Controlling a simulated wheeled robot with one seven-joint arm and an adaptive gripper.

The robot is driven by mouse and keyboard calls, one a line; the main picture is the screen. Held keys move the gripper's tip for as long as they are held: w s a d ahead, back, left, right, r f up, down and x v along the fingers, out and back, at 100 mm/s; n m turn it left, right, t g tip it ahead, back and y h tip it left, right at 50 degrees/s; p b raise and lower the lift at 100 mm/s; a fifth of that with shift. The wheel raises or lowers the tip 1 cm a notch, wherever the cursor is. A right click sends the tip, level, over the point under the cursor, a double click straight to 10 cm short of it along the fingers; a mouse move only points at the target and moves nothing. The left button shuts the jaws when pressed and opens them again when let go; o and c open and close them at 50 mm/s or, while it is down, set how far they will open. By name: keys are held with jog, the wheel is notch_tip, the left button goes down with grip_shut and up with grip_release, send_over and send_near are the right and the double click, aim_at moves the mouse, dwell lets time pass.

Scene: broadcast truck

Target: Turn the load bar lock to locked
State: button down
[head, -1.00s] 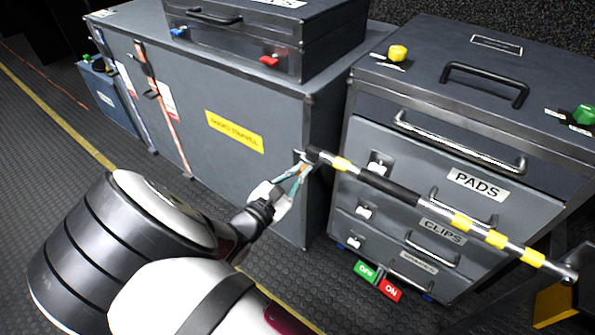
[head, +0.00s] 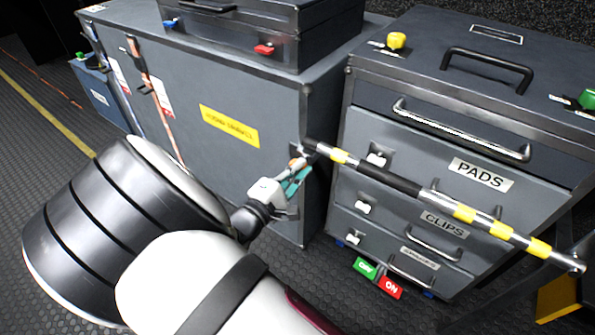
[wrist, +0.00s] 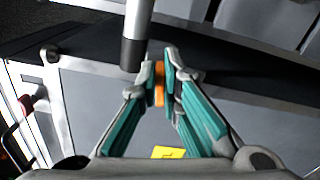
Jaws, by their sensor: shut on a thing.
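The load bar (head: 395,184), silver with yellow bands and a black sleeve, runs across the front of the drawer cabinet, its left end near the corner of the grey case. A small orange piece, seemingly the load bar lock's handle (wrist: 159,84), sits between my fingertips in the wrist view, beside the bar's dark end (wrist: 133,54). My gripper (head: 299,170) is shut on this orange piece, just below the bar's left end. Its teal fingers hide much of the piece in the head view.
The grey case (head: 180,110) with a yellow label stands behind my gripper, with a smaller case (head: 240,38) on top. The drawer cabinet (head: 435,105) stands to the right. Green and red tags (head: 378,278) are low in front. Open floor lies at the left.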

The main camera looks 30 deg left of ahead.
jog(key=shift+w+d+m+b, duration=0.15)
jog(key=shift+m+b, duration=0.15)
jog(key=shift+m, duration=0.3)
jog(key=shift+w+a+m+b, duration=0.15)
jog(key=shift+m+b, duration=0.15)
jog(key=shift+m, duration=0.3)
jog(key=shift+d, duration=0.1)
jog(key=c, duration=1.8)
grip_release()
jog(key=shift+o, duration=0.2)
jog(key=shift+s+f, duration=0.15)
